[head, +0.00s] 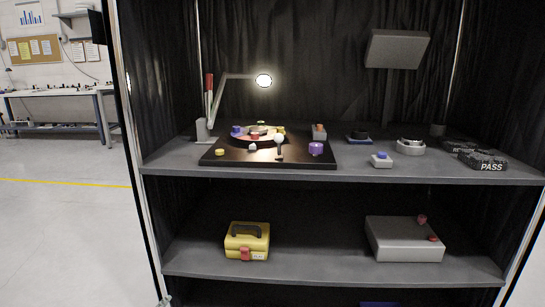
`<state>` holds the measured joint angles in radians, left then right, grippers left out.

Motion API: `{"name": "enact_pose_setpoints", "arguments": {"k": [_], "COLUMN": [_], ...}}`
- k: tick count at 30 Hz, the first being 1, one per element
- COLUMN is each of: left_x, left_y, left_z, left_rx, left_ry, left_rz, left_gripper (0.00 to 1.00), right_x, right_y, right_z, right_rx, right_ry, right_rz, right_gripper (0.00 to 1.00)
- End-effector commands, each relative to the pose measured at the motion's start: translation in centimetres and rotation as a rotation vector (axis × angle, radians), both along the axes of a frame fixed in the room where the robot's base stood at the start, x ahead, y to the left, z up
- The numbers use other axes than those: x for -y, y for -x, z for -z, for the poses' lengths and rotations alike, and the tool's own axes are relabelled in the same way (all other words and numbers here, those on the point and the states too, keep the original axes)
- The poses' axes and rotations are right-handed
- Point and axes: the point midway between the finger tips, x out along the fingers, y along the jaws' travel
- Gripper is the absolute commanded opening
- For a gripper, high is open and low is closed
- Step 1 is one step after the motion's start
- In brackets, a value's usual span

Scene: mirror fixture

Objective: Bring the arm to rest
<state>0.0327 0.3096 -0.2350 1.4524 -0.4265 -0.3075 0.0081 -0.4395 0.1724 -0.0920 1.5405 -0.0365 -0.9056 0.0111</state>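Neither of my grippers shows clearly in the head view. A jointed lamp arm (221,92) rises from a grey base (203,132) at the left of the upper shelf, with a red part near its top. Its lit round head (263,80) hangs over a black board (225,158). On the board are a round disc with several small coloured pieces, a yellow knob (219,152), a white knob (252,147), a small upright stick with a pale ball top (279,141) and a purple knob (315,148).
A grey panel (397,49) stands behind. The lower shelf (320,270) holds a yellow case (247,240) and grey box (402,239).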

Motion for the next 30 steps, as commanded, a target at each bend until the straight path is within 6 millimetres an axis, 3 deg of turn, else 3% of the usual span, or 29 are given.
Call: {"name": "enact_pose_setpoints", "arguments": {"k": [1,3,9,15,18,21,24,30], "left_x": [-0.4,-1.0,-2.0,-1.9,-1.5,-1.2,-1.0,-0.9], "left_y": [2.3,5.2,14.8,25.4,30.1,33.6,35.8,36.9], "left_z": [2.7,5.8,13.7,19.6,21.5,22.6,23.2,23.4], "left_rx": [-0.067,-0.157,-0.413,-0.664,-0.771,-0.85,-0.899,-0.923], "left_ry": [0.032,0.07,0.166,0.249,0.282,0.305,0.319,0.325], "left_rz": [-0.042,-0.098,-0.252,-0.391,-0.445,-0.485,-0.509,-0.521], "left_gripper": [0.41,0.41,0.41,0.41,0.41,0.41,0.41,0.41], "right_x": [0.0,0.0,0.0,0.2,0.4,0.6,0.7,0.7], "right_y": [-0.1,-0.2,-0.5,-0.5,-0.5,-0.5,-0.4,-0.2], "right_z": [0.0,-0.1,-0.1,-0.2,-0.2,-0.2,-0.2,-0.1], "right_rx": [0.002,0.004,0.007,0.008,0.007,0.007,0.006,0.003], "right_ry": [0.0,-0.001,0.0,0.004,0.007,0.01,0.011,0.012], "right_rz": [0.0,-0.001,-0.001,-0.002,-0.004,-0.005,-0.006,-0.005], "right_gripper": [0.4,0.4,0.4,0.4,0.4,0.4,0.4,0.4]}}
